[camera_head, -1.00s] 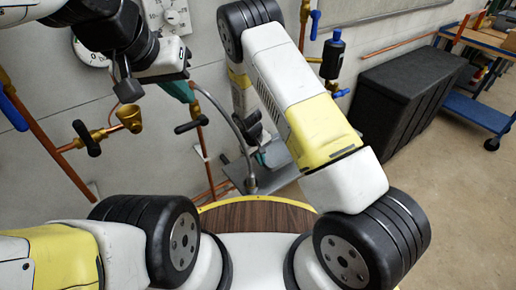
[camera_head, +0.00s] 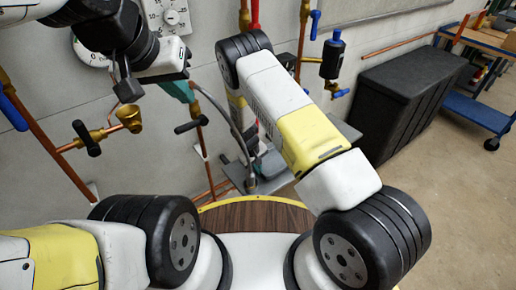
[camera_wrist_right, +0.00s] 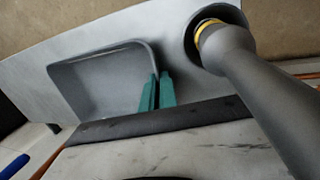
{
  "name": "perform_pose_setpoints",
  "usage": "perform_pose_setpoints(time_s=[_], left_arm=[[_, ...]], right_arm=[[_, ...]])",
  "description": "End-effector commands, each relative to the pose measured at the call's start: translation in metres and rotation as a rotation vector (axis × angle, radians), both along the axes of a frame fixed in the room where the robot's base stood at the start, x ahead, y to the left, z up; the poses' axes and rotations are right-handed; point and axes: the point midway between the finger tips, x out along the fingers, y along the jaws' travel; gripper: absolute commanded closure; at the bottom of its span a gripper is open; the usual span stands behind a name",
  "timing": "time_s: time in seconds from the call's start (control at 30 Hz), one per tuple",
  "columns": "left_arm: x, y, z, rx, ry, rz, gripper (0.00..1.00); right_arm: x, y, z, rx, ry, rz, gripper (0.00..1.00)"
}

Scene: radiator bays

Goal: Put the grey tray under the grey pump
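The grey tray (camera_wrist_right: 95,85) shows in the right wrist view, a shallow open box with rounded corners over a light grey plate. My right gripper (camera_wrist_right: 157,92) has its teal fingers close together at the tray's right wall, seemingly one on each side of it. In the head view my right arm largely hides the gripper and the tray. Beside the tray is a thick grey pipe-like body (camera_wrist_right: 255,90) with a yellow ring, in a dark round collar; I cannot tell if it is the grey pump. My left gripper (camera_head: 180,90) hangs at the upper left, its opening unclear.
The light grey plate (camera_head: 348,133) lies low along the wall. A curved grey pipe (camera_head: 238,130) stands left of my right forearm. Copper pipes with a brass valve (camera_head: 128,117) run at the left. A black chest (camera_head: 410,90) stands right, with free floor before it.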

Motion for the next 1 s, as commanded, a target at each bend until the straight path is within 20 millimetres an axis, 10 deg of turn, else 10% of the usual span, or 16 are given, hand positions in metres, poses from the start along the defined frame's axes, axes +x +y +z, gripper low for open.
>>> perform_pose_setpoints(time_s=[0.17,0.57,1.0], left_arm=[[0.0,0.0,0.0,0.0,0.0,0.0,1.0],[0.0,0.0,0.0,0.0,0.0,0.0,1.0],[0.0,0.0,0.0,0.0,0.0,0.0,1.0]], right_arm=[[0.0,0.0,-0.001,0.0,0.0,0.0,0.75],[0.0,0.001,0.005,0.001,-0.001,0.0,0.75],[-0.012,0.018,0.088,0.001,-0.002,0.0,0.75]])
